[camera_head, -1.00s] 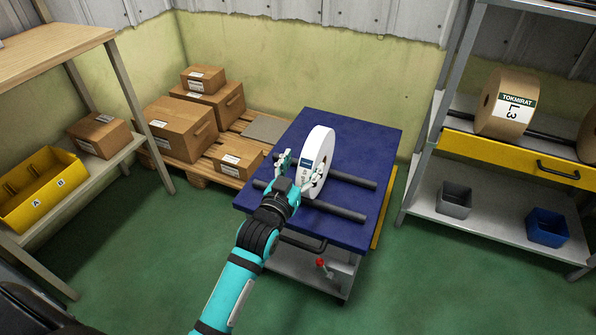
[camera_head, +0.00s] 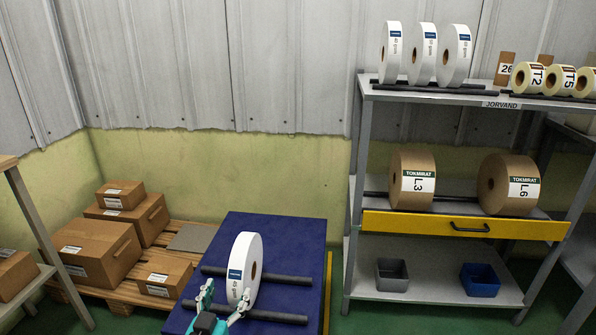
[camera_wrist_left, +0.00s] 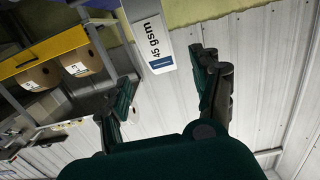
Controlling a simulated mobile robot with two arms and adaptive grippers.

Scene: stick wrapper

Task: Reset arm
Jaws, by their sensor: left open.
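My left gripper (camera_head: 222,305) is at the bottom of the head view, beside the near side of a white reel (camera_head: 245,270) marked in blue. The reel stands upright on the dark bars of the blue-topped cart (camera_head: 290,235). The left wrist view shows my left gripper (camera_wrist_left: 165,95) with fingers spread and nothing between them. The white reel's label, reading 45 gsm, shows beyond the fingertips (camera_wrist_left: 152,40). Whether a finger touches the reel cannot be told. My right gripper is not in view.
A rack (camera_head: 352,240) at right holds white reels (camera_head: 422,52), brown rolls (camera_head: 412,180), a grey bin (camera_head: 391,273) and a blue bin (camera_head: 480,279). Cardboard boxes (camera_head: 95,250) sit on a pallet (camera_head: 125,287) at left.

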